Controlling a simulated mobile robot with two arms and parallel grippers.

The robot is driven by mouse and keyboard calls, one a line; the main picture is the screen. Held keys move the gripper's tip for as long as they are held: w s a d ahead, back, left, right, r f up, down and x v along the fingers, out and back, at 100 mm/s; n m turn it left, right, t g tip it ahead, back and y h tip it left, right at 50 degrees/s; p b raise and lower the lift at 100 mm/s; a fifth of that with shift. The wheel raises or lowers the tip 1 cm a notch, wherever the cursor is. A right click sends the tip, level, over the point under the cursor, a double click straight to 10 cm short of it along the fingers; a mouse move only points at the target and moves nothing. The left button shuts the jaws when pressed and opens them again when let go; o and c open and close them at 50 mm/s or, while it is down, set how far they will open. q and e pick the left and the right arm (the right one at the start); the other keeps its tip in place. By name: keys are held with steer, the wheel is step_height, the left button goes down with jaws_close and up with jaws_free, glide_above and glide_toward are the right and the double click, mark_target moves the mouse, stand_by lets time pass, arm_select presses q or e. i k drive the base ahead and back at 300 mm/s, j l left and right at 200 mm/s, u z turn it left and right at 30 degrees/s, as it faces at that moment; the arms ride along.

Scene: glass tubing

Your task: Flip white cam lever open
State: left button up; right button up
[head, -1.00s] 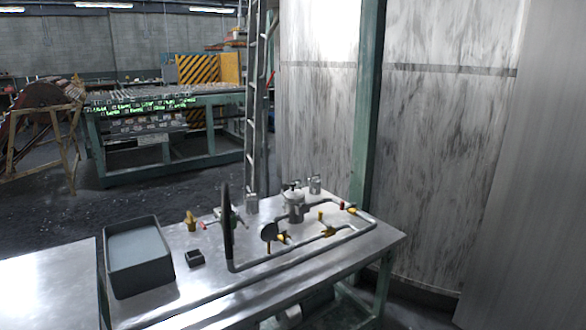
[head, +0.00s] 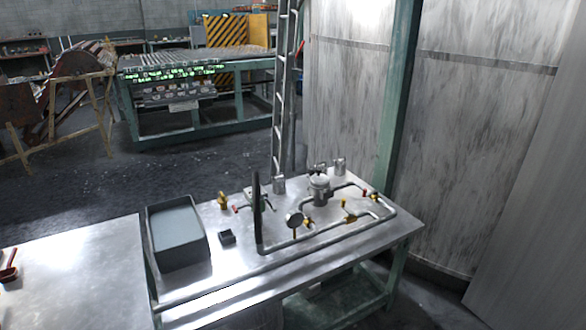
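A metal worktable (head: 330,252) carries a grey tubing assembly (head: 330,233) with a round gauge (head: 294,220), a metal canister (head: 319,189) and small yellow and red fittings. A pale part (head: 248,191) shows beside a dark upright disc (head: 257,215) seen nearly edge-on. I cannot tell whether this pale part is the white cam lever, or whether the lever is open or shut. Neither of my grippers is in view.
A grey open bin (head: 178,252) stands on the table's left, with a small black block (head: 227,237) and a brass fitting (head: 222,201) nearby. A red tool (head: 9,268) lies on the left table (head: 75,270). A ladder (head: 281,100) rises behind.

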mark_target(271, 206)
steer(key=i+l+u, duration=0.1)
steer(key=u, duration=0.4)
steer(key=i+l+u, duration=0.15)
steer(key=u, duration=0.3)
steer(key=i+l+u, duration=0.1)
steer(key=l, duration=0.3)
steer(key=i+l+u, duration=0.15)
steer(key=l, duration=0.25)
steer(key=i+l+u, duration=0.1)
steer(key=l, duration=0.35)
steer(key=i+l+u, duration=0.1)
steer(key=i+l, duration=0.15)
steer(key=l, duration=0.15)
steer(key=i+l+u, duration=0.1)
steer(key=l, duration=0.35)
